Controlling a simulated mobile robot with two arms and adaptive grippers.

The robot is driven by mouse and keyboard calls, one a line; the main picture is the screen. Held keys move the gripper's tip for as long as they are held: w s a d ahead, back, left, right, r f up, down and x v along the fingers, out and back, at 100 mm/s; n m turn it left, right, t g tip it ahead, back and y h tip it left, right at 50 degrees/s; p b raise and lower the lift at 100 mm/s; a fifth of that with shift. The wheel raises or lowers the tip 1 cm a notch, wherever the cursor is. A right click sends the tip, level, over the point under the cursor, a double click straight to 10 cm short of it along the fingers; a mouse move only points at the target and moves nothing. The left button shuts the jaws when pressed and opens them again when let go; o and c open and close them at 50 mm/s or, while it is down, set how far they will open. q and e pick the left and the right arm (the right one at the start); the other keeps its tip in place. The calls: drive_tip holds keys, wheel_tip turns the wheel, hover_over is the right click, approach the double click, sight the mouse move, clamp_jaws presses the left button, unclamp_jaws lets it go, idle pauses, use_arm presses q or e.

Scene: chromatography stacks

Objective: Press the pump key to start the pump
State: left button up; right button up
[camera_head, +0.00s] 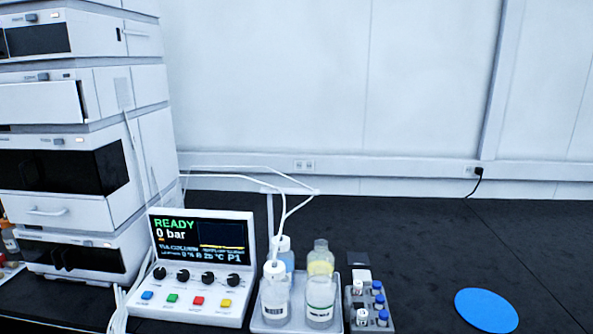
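A white control panel (185,313) with a tilted screen (200,240) stands on the dark bench, left of centre. The screen reads READY and 0 bar. Below it is a row of several black knobs, then a row with a blue key (147,295), a green key (172,298), a red key (198,301) and a yellow key (225,303). The labels under the keys are too small to read, so I cannot tell which is the pump key. Neither of my grippers is in view.
A tall chromatography stack (50,172) stands behind the panel at left. Right of the panel, a grey tray (262,322) holds several bottles with tubing, beside a vial rack (384,324). A blue disc (486,310) lies further right. The bench behind it is clear.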

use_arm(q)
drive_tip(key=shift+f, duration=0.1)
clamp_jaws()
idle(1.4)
